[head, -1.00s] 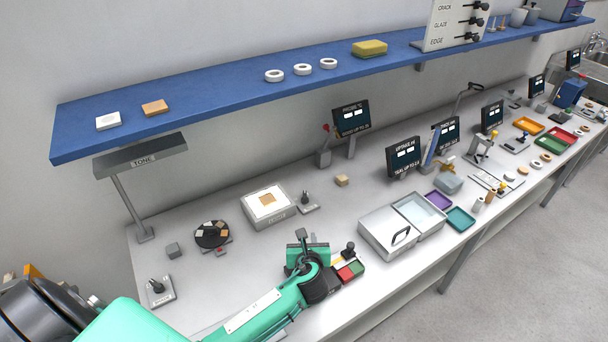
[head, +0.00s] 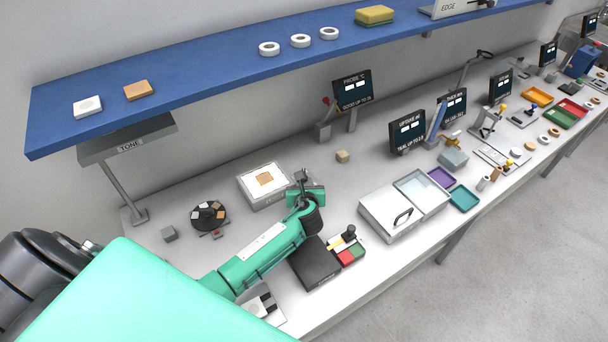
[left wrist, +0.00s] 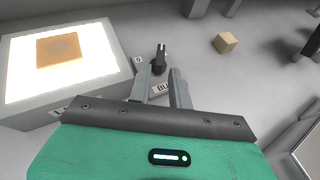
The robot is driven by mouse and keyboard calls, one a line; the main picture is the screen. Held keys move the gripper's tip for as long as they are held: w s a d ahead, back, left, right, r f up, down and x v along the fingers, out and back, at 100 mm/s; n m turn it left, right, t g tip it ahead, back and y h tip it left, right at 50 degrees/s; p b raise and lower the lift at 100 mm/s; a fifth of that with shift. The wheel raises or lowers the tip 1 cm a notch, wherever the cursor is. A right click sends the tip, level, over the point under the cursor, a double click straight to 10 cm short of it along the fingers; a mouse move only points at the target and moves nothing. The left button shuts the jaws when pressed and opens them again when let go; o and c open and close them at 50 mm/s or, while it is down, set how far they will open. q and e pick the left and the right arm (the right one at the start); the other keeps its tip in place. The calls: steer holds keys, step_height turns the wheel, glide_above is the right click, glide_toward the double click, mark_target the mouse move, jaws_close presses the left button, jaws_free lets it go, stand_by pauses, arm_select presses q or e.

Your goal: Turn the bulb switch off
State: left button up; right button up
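The bulb switch (left wrist: 159,62) is a small dark lever on a grey plate, partly labelled "BU", beside the light box. In the left wrist view the lever stands just past my fingertips, in line with the gap between them. The light box (left wrist: 112,86) has a bright white top with a tan tile (left wrist: 60,50) on it; it also shows in the head view (head: 263,201). My left gripper (left wrist: 158,74) is open and empty; in the head view it (head: 305,178) hangs by the box's right side and largely hides the switch. My right gripper is not in view.
A small tan cube (left wrist: 225,42) lies right of the switch. A black slab (head: 314,265) and a tray with red and green pads (head: 350,254) lie near the front edge. A lidded metal box (head: 392,220) stands to the right. The blue shelf (head: 210,78) runs above.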

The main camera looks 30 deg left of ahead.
arm_select(q)
steer(key=shift+x, duration=2.65)
jaws_close()
